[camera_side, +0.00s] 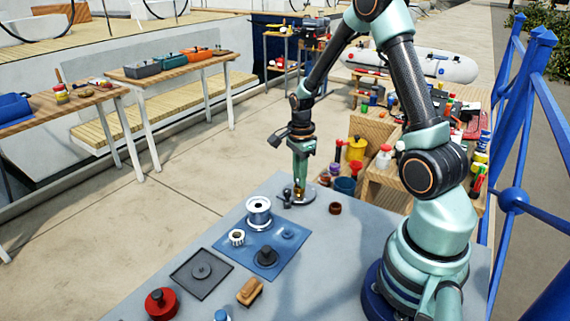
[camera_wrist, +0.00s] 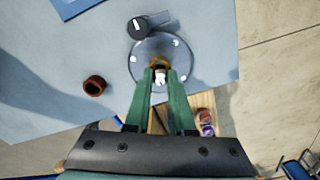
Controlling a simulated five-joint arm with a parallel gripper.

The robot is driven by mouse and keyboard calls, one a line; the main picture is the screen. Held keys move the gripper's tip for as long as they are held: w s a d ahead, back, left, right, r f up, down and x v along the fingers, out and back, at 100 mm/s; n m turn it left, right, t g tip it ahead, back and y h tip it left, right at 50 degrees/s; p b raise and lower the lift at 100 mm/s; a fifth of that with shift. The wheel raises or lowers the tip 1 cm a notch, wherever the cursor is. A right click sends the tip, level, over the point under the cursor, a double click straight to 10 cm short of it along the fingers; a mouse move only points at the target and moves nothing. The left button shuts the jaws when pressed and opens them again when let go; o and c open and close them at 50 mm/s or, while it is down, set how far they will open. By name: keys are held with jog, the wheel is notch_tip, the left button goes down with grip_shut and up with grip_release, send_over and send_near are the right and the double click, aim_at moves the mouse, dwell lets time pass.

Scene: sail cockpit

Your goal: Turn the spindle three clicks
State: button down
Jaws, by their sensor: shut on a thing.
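The spindle (camera_side: 299,195) is a small brass-coloured upright piece on a round grey base plate (camera_side: 311,199) at the far end of the grey table. In the wrist view the brass spindle (camera_wrist: 158,61) stands at the middle of the round plate (camera_wrist: 177,58), which has bright bolt heads around its rim. My gripper (camera_side: 299,188) points straight down over the plate and is shut on the spindle. In the wrist view its two green fingers (camera_wrist: 160,76) close around the spindle and hide part of it. A dark knob-like piece (camera_wrist: 140,25) sits at the plate's edge.
A brown ring (camera_side: 335,208) lies close to the plate. A blue mat (camera_side: 285,256) carries a silver drum (camera_side: 258,212), a white toothed ring (camera_side: 237,238) and a dark stepped part (camera_side: 266,256). A black tray (camera_side: 190,287) lies nearer. A crowded wooden shelf (camera_side: 378,128) stands behind.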

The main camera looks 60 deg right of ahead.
jog(key=shift+m, duration=1.4)
jog(key=c, duration=1.1)
grip_release()
jog(key=shift+r, duration=3.5)
